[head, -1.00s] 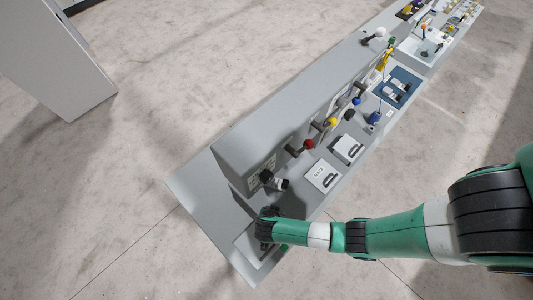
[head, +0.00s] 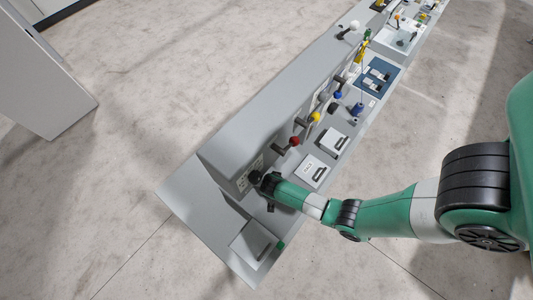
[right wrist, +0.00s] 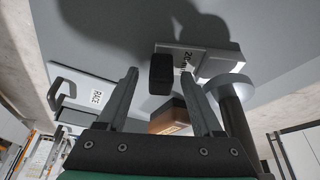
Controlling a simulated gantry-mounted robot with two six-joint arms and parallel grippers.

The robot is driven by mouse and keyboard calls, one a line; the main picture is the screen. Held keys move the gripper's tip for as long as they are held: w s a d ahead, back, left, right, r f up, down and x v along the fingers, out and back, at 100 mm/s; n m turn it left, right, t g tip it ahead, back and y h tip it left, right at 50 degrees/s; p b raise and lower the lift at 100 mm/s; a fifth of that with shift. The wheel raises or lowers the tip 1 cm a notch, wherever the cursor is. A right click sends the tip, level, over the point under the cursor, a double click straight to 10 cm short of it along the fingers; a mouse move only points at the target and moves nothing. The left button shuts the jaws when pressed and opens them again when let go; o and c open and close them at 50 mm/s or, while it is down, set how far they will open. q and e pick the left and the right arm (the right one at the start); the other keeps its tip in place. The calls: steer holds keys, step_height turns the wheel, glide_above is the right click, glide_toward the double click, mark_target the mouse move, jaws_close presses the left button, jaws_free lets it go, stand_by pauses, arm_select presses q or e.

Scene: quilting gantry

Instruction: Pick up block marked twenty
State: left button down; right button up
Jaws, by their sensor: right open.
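No marking reading twenty is legible in either view. In the right wrist view, a brown block (right wrist: 172,116) with a lighter orange face shows between my fingers, partly hidden by them. A black upright piece (right wrist: 161,75) stands just ahead of it, near a grey plate (right wrist: 187,57) with dark lettering I cannot fully read. My right gripper (right wrist: 160,84) is open, its fingertips on either side of the black piece; contact is not clear. In the head view, the right gripper (head: 262,182) is at the near end of the bench, hiding what lies under it. My left gripper is not in view.
A white panel (right wrist: 97,97) with a black handle lies left in the wrist view. A dark post with a grey cap (right wrist: 232,88) is close to the right finger. Along the bench stand red (head: 295,141) and yellow (head: 315,117) knobs. A pale panel (head: 250,246) lies at the near end.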

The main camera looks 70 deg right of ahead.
jaws_close()
stand_by(0.3)
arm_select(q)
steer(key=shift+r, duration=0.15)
arm_select(e)
steer(key=shift+r, duration=0.1)
